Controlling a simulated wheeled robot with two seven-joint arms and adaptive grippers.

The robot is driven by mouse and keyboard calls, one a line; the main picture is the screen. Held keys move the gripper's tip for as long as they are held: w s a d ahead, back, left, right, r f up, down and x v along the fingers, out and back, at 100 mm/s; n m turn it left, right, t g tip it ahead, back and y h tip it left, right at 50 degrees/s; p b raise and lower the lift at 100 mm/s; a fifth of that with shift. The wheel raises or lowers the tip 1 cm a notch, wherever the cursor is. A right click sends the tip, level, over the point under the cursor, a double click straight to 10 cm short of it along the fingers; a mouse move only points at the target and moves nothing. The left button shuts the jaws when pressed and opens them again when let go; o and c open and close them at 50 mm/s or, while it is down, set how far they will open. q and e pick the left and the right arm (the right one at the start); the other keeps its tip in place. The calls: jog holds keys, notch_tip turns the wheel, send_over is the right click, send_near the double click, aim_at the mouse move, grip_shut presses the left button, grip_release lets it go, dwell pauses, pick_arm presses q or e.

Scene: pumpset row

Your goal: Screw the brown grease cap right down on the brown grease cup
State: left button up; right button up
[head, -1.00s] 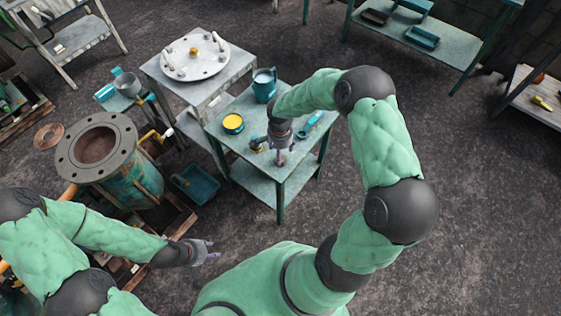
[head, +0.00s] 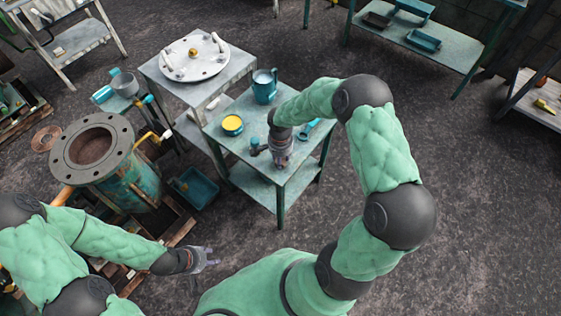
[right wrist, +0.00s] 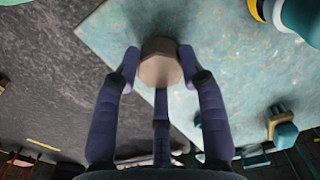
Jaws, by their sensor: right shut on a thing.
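My right gripper (head: 281,164) points down over the near part of the small teal-grey table (head: 250,180). In the right wrist view its fingers (right wrist: 160,75) are shut around the brown grease cap (right wrist: 160,64), a faceted, light brown piece seen end-on. The brown grease cup is not seen apart from it; whatever lies beneath the cap is hidden, so I cannot tell how the cap sits on the cup. In the head view the gripper hides the cap. My left gripper (head: 208,259) is open and empty over the floor, well away from the table.
A small brass-coloured fitting with a teal knob (right wrist: 285,134) stands beside the right gripper. A yellow-topped tin (head: 232,124), a teal jug (head: 264,86) and a teal tool (head: 310,128) are also on the table. A flanged drum (head: 122,180) stands at left.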

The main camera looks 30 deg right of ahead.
dwell(0.4)
jog(key=shift+r+p, duration=1)
jog(key=shift+r, duration=0.75)
